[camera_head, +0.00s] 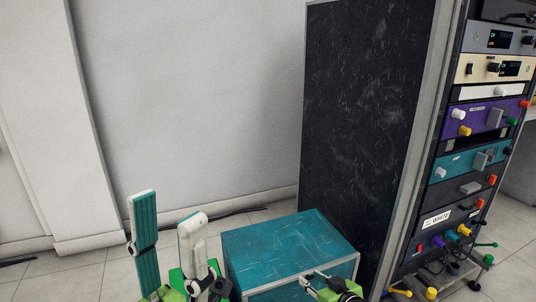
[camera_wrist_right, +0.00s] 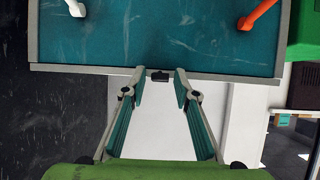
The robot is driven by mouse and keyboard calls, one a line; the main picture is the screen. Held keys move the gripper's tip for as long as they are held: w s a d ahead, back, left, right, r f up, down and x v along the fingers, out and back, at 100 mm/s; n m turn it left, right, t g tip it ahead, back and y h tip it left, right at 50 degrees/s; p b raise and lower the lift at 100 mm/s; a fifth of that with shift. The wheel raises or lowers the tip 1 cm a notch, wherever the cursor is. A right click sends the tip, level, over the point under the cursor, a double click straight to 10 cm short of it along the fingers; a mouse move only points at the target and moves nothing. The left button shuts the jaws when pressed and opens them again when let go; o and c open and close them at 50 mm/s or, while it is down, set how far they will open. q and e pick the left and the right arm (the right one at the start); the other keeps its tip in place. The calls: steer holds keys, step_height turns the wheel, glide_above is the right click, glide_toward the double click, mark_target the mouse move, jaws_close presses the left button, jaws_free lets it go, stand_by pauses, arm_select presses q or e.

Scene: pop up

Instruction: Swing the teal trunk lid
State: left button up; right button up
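The teal trunk (camera_head: 280,245) stands on the floor in the lower middle of the head view. Its flat teal top looks level and its front edge has a grey rim. My right gripper (camera_head: 313,277) is at that front edge. In the right wrist view, its open fingers (camera_wrist_right: 160,76) point at a grey rim of a teal panel (camera_wrist_right: 150,35), one on each side of a small black catch. Whether they touch the rim, I cannot tell. My left gripper (camera_head: 168,208) is left of the trunk, fingers upright and apart, empty.
A tall rack (camera_head: 365,110) with a dark side stands right behind the trunk, its coloured panels facing right. A white wall (camera_head: 195,90) is behind. White (camera_wrist_right: 76,8) and orange (camera_wrist_right: 257,14) levers show on the teal panel. Some tiled floor left of the trunk is free.

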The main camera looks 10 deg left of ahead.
steer(key=shift+w+a+f+p, duration=0.1)
steer(key=shift+w+f+p, duration=0.1)
steer(key=shift+p, duration=0.1)
steer(key=c, duration=0.5)
steer(key=shift+s+r, duration=0.1)
steer(key=shift+r, duration=0.05)
steer(key=shift+c, duration=1.1)
